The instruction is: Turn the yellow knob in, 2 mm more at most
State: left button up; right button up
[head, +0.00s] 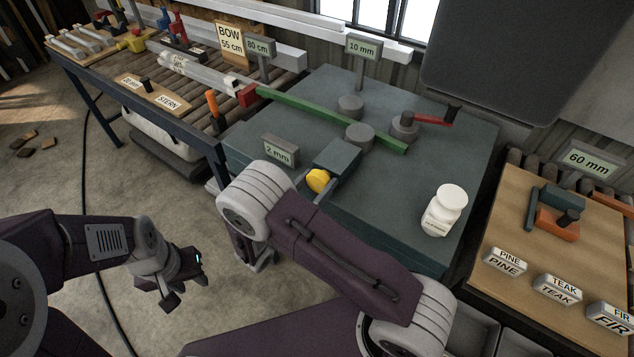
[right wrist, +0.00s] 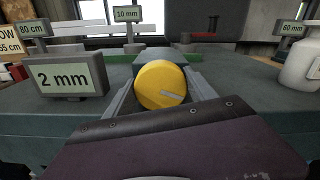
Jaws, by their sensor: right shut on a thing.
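The yellow knob (head: 318,180) sits at the near end of a teal block (head: 338,154) on the teal bench (head: 450,190). In the right wrist view the knob (right wrist: 160,86) faces me, with a pale pointer mark towards its right side. My right gripper (right wrist: 160,95) has one grey finger on each side of the knob and is shut on it. In the head view my own arm hides most of that gripper. A "2 mm" sign (head: 280,151) stands left of the knob. My left gripper (head: 184,284) hangs open and empty over the floor.
A green bar (head: 330,120) lies across the bench among grey round posts (head: 359,135). A red-handled crank (head: 433,120) is behind. A white bottle (head: 445,210) stands to the right. A wooden board (head: 510,235) with labelled blocks lies further right.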

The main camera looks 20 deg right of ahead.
jog(key=shift+s+d+m+b, duration=0.1)
jog(key=shift+m+b, duration=0.75)
jog(key=shift+m, duration=1.75)
jog(key=o, duration=1.4)
jog(key=shift+d+f, duration=0.1)
jog(key=v, duration=0.9)
